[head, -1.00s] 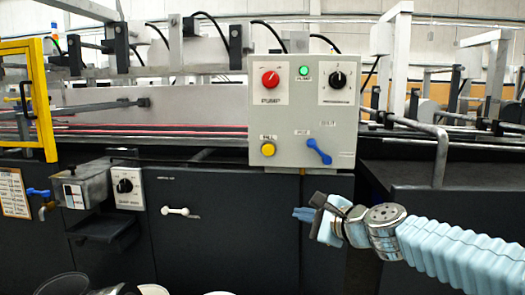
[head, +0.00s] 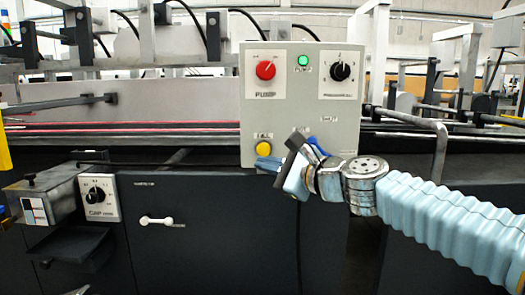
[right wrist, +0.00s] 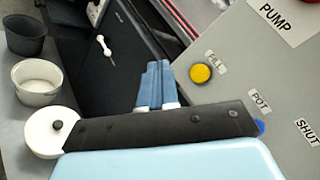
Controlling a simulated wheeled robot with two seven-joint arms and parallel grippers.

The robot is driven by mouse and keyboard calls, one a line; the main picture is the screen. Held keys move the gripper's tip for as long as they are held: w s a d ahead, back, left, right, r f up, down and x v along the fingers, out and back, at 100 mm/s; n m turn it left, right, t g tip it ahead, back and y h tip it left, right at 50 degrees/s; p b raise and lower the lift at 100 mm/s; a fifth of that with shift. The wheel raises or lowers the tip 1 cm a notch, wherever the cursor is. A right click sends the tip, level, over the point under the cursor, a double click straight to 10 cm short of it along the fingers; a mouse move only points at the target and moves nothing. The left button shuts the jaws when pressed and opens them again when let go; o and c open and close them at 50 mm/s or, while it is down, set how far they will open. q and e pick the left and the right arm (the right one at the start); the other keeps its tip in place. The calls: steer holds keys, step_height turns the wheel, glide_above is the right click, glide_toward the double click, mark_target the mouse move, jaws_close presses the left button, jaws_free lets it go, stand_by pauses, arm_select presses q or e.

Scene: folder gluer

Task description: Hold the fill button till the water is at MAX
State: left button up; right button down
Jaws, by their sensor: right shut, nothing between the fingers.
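The yellow fill button (head: 264,147) is on the lower left of the grey control box; it also shows in the right wrist view (right wrist: 200,73) beside its FILL label. My right gripper (head: 266,164) is shut and empty, its blue fingertips just below the button in the head view. In the right wrist view the shut fingers (right wrist: 157,84) are left of the button, with a visible gap in the picture. Contact does not show. A small metal tank (head: 50,205) at the left has a white marked front; I cannot read a water level or a MAX mark. My left gripper is not in view.
The grey box (head: 300,110) also carries a red pump knob (head: 265,70), a green lamp (head: 303,60) and a black dial (head: 340,71). A blue lever (head: 318,146) is partly hidden behind my right gripper. Pots (right wrist: 38,82) stand at the left in the wrist view.

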mark_target(268, 152)
steer(key=w+p, duration=0.3)
steer(key=w, duration=0.5)
steer(key=shift+w, duration=0.2)
stand_by(1.8)
steer(key=shift+w+p, duration=0.3)
steer(key=shift+w, duration=0.1)
steer(key=shift+w+p, duration=0.3)
steer(key=shift+w, duration=0.2)
stand_by(2.1)
stand_by(0.7)
steer(key=shift+s+b, duration=0.55)
steer(key=shift+s, duration=0.35)
